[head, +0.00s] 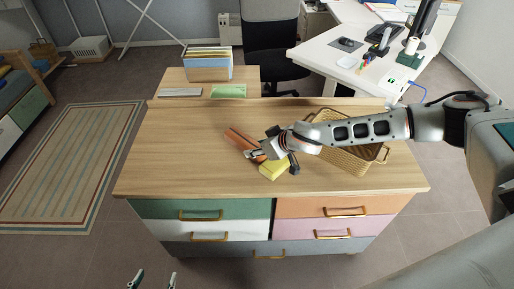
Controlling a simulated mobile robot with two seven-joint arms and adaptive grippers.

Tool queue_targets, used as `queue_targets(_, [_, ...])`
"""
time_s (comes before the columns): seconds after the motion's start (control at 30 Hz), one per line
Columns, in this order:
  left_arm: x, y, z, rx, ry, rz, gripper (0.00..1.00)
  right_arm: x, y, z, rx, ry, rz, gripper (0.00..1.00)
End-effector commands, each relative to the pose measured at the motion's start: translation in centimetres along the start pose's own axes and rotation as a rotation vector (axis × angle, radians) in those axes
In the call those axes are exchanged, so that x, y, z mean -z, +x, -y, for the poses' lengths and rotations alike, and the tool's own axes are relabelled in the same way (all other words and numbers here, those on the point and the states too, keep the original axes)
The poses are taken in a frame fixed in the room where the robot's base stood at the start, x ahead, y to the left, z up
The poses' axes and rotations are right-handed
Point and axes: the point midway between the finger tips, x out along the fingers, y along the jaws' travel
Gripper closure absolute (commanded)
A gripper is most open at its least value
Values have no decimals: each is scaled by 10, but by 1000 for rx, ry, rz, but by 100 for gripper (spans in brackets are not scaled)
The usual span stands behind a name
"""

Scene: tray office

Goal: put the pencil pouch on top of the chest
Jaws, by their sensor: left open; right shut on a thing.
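The chest (170,140) has a wide wooden top and green, white, orange, pink and blue-grey drawer fronts. My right gripper (273,163) is over the middle of its top, fingers to either side of a small yellow block-like item (272,171), shut on it. This may be the pencil pouch; I cannot be sure. Whether it touches the top is unclear. A long orange-brown item with a dark stripe (238,138) lies just behind and left, partly hidden by the gripper. My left gripper (153,281) is open and empty at the bottom edge, in front of the chest.
A wicker basket (350,158) stands on the chest's right side, partly hidden by my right arm. The left part of the top is clear. Behind are a low table with a file box (207,72), a green item (229,91), a chair (268,45) and a white desk (330,57).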

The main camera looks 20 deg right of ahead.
Motion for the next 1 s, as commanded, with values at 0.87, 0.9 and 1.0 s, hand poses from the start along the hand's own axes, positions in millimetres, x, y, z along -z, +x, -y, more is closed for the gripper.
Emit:
queue_targets(0.87, [2, -1, 0, 0, 1, -1, 42, 3, -2, -1, -1, 0, -1, 45])
queue_targets(0.9, [1, 0, 0, 0, 0, -1, 42, 2, -5, -1, -1, 2, -2, 45])
queue_targets(1.0, [-2, 2, 0, 0, 0, -1, 42, 0, -17, -1, 0, 4, -1, 45])
